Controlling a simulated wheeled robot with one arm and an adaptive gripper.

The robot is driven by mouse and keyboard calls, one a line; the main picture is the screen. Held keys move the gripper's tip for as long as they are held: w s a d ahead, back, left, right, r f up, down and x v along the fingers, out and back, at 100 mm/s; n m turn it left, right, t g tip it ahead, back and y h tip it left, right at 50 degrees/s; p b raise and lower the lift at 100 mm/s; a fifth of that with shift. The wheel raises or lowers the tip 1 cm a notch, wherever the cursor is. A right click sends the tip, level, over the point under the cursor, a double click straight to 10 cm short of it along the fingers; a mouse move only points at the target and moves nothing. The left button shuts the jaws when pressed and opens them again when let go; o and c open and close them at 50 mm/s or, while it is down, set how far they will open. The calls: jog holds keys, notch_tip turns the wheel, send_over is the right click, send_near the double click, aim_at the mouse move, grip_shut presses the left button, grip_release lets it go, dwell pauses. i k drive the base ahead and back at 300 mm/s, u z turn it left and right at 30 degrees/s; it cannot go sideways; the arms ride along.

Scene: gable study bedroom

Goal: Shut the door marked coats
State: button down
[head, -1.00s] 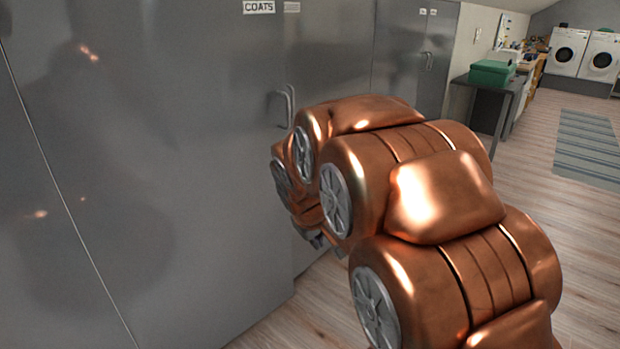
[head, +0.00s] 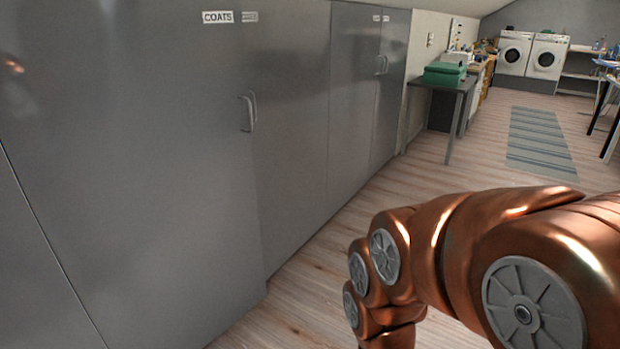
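The door marked coats (head: 150,150) is a tall grey metal door at the left, with a white COATS label (head: 218,17) near the top. Its handle (head: 246,114) stands beside the handle of the neighbouring door. The coats door lies flush or nearly flush with that neighbour; a small step shows at the bottom corner, and I cannot tell whether a slight gap is left. My copper arm is at the lower right, apart from the door. Its end runs below the picture, so my gripper is hidden.
The neighbouring grey door (head: 290,130) and more grey cabinet doors (head: 355,90) continue to the right. A dark table (head: 455,92) with a green box (head: 444,74) stands beyond them. A striped rug (head: 540,140) lies farther back. The wooden floor along the doors is clear.

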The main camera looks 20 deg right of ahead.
aim_at(127, 126)
jog(key=z, duration=0.6)
jog(key=i, duration=0.2)
jog(key=u, duration=1.05)
jog(key=i, duration=0.8)
jog(key=u, duration=0.9)
